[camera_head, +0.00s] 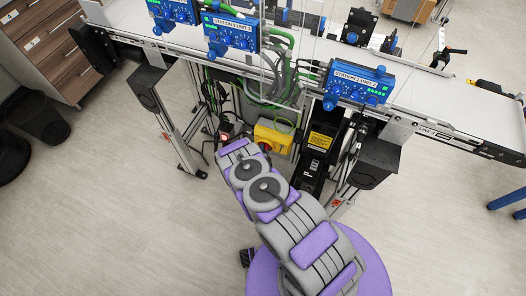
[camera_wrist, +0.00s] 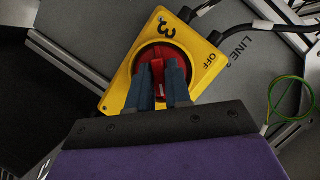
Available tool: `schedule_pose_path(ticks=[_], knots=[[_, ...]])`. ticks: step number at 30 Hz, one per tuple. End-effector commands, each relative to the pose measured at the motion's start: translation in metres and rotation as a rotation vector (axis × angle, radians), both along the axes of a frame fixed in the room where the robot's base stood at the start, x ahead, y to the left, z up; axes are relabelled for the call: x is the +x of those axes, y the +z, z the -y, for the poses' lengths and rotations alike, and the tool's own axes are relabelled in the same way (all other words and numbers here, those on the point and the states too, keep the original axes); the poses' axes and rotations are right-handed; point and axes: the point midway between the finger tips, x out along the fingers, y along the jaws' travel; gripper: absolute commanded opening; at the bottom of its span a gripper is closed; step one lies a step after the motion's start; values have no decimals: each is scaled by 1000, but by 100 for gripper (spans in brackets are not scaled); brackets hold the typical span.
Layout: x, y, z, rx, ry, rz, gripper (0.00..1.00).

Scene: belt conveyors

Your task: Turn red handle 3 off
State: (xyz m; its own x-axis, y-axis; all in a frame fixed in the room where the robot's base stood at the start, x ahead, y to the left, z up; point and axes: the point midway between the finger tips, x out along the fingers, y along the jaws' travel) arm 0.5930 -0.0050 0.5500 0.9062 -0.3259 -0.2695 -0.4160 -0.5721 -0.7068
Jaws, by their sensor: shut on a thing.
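Red handle 3 (camera_wrist: 158,55) is a red rotary knob on a yellow switch box (camera_wrist: 198,53) marked "3" and "OFF" in the wrist view. My gripper (camera_wrist: 164,72) reaches over the knob, with its two dark fingers shut on the raised red grip. The fingers hide part of the knob. The head view shows the yellow box (camera_head: 273,138) under the conveyor, with my grey and purple arm reaching up beside it. My fingertips are hidden there.
The conveyor (camera_head: 205,55) runs above the box and carries blue station units (camera_head: 358,84). Green cables (camera_head: 283,75) hang behind. A conveyor leg (camera_head: 180,130) stands to the left and black boxes (camera_head: 375,162) to the right. Open floor (camera_head: 110,220) lies at the lower left.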

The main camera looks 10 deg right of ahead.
Motion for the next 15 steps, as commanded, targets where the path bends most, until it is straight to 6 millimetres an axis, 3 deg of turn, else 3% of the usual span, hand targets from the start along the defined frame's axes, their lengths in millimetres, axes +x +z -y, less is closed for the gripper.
schedule_pose_path(ticks=[15], knots=[[-1, -2, -2, -181, 5, -138, 0]])
